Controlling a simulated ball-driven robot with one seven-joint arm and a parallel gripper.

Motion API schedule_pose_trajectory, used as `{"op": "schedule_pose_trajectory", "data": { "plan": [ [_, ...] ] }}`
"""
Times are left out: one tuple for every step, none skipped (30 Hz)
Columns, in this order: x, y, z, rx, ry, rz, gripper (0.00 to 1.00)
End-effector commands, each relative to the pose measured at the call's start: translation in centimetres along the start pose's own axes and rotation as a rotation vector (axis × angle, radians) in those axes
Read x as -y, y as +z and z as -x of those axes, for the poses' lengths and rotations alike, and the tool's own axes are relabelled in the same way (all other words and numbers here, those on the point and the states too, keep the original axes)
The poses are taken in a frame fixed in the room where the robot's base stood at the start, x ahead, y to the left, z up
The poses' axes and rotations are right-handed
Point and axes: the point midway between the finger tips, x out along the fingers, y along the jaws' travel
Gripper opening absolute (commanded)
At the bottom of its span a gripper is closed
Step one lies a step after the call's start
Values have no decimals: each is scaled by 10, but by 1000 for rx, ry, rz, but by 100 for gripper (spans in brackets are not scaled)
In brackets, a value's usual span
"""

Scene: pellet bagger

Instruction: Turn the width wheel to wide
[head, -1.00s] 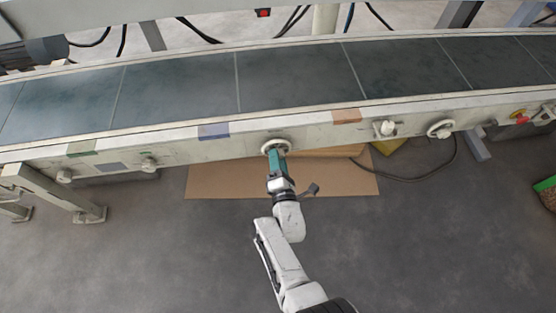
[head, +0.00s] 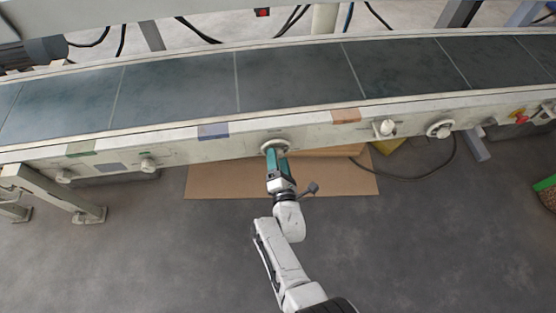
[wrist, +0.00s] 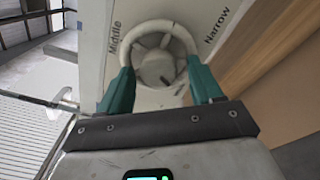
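The width wheel (head: 275,146) is a pale round handwheel on the front rail of the conveyor. In the wrist view, the wheel (wrist: 158,25) has a thick rim and a spoked grey hub. The label Middle lies at its upper left and Narrow at its upper right; no Wide label is visible. My gripper (head: 276,154) reaches up to the wheel from below. In the wrist view, the teal fingers of my gripper (wrist: 161,72) stand on either side of the rim and appear closed against it.
Other knobs sit on the same rail: a white one (head: 384,127) and a round wheel (head: 440,129) to the right, and a small knob (head: 148,164) to the left. Brown cardboard (head: 225,180) lies on the floor below. The grey floor (head: 420,250) in front is clear.

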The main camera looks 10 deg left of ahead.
Motion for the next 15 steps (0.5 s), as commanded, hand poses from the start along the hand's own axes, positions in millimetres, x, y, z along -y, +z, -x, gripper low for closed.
{"op": "schedule_pose_trajectory", "data": {
  "plan": [
    [0,0,0,0,1,0,69],
    [0,0,0,0,1,0,69],
    [-1,0,0,0,1,-1,69],
    [-1,0,0,0,1,-1,69],
    [-1,0,0,0,1,-1,69],
    [-1,0,0,0,2,-1,69],
    [-1,0,0,0,2,-1,69],
    [-1,0,0,0,2,-1,69],
    [-2,0,2,0,2,-1,69],
    [-2,0,3,-1,2,-1,69],
    [-3,0,6,-1,2,0,69],
    [-4,0,10,-2,2,0,69],
    [-4,1,13,-2,1,0,69],
    [-4,1,18,-3,0,0,69],
    [-4,2,24,-3,0,0,69]
  ]
}}
